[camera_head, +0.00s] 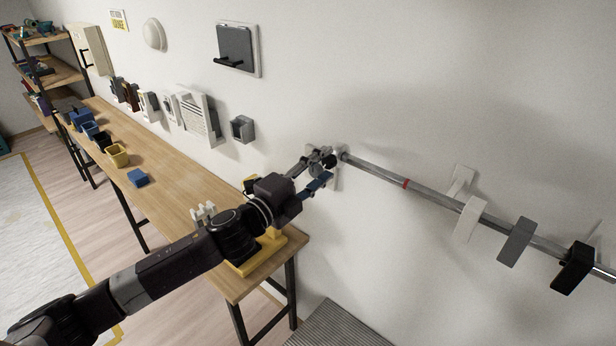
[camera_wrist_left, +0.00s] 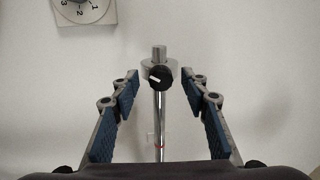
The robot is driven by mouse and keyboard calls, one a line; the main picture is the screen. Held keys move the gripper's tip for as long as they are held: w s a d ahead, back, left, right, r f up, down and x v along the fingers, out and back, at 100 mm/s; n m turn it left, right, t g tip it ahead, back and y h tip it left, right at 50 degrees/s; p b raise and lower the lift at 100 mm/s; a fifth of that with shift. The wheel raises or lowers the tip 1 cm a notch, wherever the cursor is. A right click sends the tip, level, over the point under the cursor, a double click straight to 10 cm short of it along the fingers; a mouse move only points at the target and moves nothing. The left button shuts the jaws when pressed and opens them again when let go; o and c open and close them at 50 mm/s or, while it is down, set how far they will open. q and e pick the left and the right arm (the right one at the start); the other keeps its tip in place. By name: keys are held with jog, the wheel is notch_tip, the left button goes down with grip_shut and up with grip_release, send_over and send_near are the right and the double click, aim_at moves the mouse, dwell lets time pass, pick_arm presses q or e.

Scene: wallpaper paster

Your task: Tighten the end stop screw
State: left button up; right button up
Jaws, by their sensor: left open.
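The end stop screw is a black knob (camera_wrist_left: 160,77) with a white mark, on a grey collar (camera_wrist_left: 172,68) at the end of a metal rod (camera_wrist_left: 159,110). The rod (camera_head: 385,175) also shows in the head view, running right along the wall with a red band on it. My left gripper (camera_head: 322,169) is at the rod's left end. In the wrist view my left gripper (camera_wrist_left: 162,90) is open, with one blue-padded finger on each side of the knob and a gap on both sides. The knob is not clear in the head view. My right gripper is not in view.
A white plate with a numbered dial (camera_wrist_left: 82,8) is on the wall close to the knob. Grey, white and black brackets (camera_head: 517,241) sit along the rod to the right. A wooden bench (camera_head: 185,185) with blue and yellow bins stands along the wall below my arm.

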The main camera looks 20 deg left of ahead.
pick_arm(q)
jog(key=v, duration=1.1)
jog(key=shift+s, duration=0.3)
jog(key=shift+a+f, duration=0.15)
